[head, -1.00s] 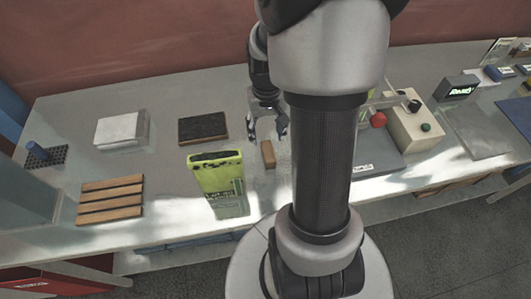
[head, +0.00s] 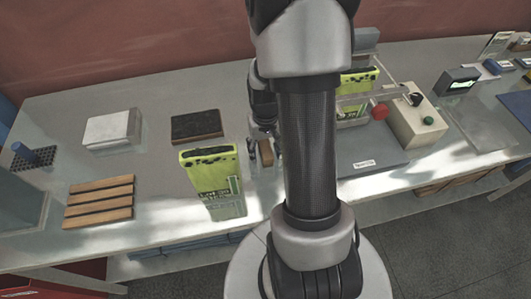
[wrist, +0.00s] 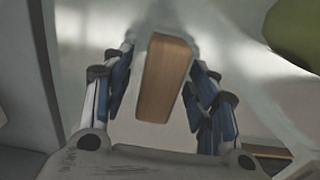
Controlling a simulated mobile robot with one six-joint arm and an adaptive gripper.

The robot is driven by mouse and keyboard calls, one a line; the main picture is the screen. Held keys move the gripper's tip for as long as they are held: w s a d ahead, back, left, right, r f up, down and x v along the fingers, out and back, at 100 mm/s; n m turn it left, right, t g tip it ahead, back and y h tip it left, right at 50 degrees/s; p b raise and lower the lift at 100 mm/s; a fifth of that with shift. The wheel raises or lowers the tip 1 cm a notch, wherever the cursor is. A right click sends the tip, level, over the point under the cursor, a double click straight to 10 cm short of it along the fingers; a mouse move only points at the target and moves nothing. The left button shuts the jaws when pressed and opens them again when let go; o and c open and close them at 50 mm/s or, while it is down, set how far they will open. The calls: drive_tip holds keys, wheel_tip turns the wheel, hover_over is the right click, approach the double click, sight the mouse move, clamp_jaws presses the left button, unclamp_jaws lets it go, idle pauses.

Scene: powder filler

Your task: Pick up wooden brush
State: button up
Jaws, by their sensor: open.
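The wooden brush (head: 266,152) shows as a small brown block on the grey table, near the middle of the head view and partly hidden by my gripper (head: 262,140). In the wrist view the brush (wrist: 165,78) is a long wooden block, slightly tilted, lying between the two blue-padded fingers of my gripper (wrist: 164,68). The fingers are open, with a gap visible on each side of the brush. My arm hides part of the table to the right of it.
A tall yellow-green container (head: 212,180) stands just left of the brush. A dark block (head: 197,126), a white block (head: 112,128) and a slatted wooden rack (head: 98,202) lie farther left. A machine with a beige control box (head: 418,122) stands to the right.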

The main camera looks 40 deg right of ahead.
drive_tip(key=shift+r, duration=0.1)
drive_tip(key=shift+c, duration=0.4)
drive_tip(key=c, duration=1.1)
wheel_tip(320, 180, up, 20)
drive_tip(key=p, duration=0.6)
drive_tip(key=o, duration=0.5)
drive_tip(key=c, duration=0.4)
drive_tip(key=shift+o, duration=0.2)
